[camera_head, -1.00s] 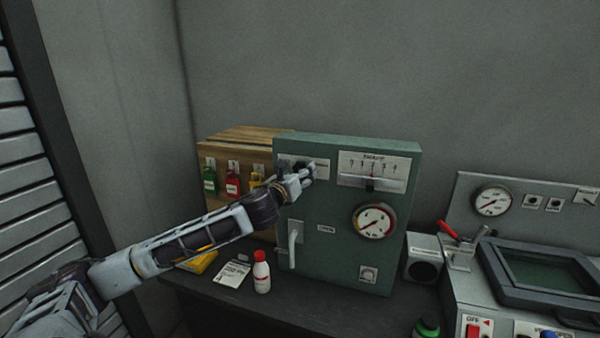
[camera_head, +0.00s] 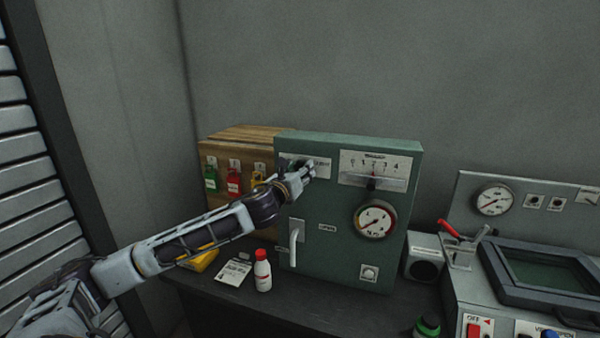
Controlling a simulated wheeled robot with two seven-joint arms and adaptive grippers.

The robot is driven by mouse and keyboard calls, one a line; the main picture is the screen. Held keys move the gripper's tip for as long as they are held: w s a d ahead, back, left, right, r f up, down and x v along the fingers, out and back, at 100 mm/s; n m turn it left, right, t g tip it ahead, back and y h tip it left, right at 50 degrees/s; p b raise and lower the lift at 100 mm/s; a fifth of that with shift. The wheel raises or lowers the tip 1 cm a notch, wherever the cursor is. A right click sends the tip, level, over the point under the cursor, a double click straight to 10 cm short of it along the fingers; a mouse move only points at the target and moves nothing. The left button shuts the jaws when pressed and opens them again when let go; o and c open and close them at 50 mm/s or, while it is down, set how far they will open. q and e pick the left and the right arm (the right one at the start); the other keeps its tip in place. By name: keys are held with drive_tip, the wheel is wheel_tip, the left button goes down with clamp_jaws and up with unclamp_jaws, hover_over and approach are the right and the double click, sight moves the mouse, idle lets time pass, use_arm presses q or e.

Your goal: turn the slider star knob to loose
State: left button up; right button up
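The green cabinet (camera_head: 345,245) stands on the dark bench. At its upper right is a slider scale plate (camera_head: 376,165) with a small dark pointer knob (camera_head: 372,182) below the numbers. My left gripper (camera_head: 305,173) is at a white label plate (camera_head: 321,162) on the cabinet's upper left, where a dark knob shows partly behind it. The gripper hides most of that knob, and I cannot tell whether its fingers are closed on it. My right gripper is not in view.
A wooden box with colored tags (camera_head: 234,182) stands left of the cabinet. A round gauge (camera_head: 375,220) and white handle (camera_head: 294,247) are on the cabinet front. A grey machine (camera_head: 470,290) stands at right.

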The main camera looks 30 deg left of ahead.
use_arm(q)
drive_tip(key=shift+n, duration=0.4)
drive_tip(key=shift+d+r+n+y+b, duration=0.1)
drive_tip(key=shift+n+y, duration=0.35)
drive_tip(key=shift+n, duration=4.6)
drive_tip(key=shift+d+n+y+b, duration=0.1)
drive_tip(key=shift+n+y, duration=0.3)
drive_tip(key=shift+n, duration=4.7)
drive_tip(key=shift+r+n+y+b, duration=0.1)
drive_tip(key=shift+n+y, duration=0.35)
drive_tip(key=shift+n, duration=4.6)
